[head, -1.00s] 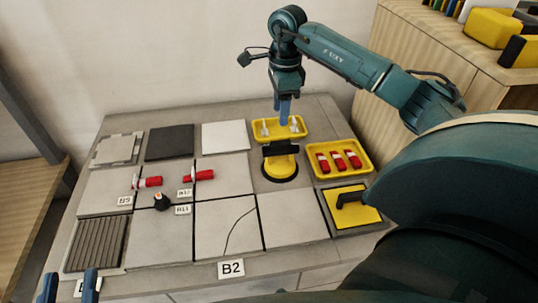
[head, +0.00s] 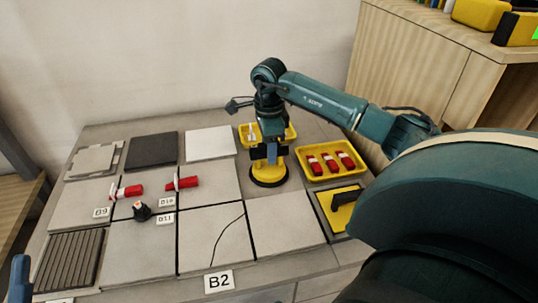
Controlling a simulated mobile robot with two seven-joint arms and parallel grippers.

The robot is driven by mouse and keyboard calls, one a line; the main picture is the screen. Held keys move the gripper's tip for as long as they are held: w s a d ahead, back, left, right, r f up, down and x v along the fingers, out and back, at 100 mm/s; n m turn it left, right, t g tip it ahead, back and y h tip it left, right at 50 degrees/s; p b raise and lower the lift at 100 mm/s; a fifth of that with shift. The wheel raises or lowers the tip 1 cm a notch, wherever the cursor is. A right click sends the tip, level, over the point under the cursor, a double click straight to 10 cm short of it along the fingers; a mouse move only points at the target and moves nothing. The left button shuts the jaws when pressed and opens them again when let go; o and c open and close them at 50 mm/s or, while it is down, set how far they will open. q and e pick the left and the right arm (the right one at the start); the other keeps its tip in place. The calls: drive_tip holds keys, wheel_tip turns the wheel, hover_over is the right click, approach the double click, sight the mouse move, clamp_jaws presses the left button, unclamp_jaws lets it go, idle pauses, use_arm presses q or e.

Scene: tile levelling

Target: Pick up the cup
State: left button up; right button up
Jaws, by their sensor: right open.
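The cup is a yellow suction cup (head: 269,174) with a black rim and a dark handle, standing upright on the table. My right gripper (head: 271,155) is open, pointing down at the cup's handle and hiding part of it. I cannot tell whether its fingers touch the handle. Of my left gripper (head: 18,278), only a blue finger shows at the lower left edge, away from the cup.
A yellow tray (head: 292,133) stands just behind the cup, and one with red-and-white pieces (head: 331,160) is to its right. A yellow float (head: 342,199) with a black handle lies in front right. Grey tiles, red clamps (head: 182,183) and a black knob (head: 141,211) are left.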

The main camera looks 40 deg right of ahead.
drive_tip(key=shift+f, duration=0.25)
drive_tip(key=shift+c, duration=0.5)
clamp_jaws()
drive_tip(key=shift+r, duration=0.1)
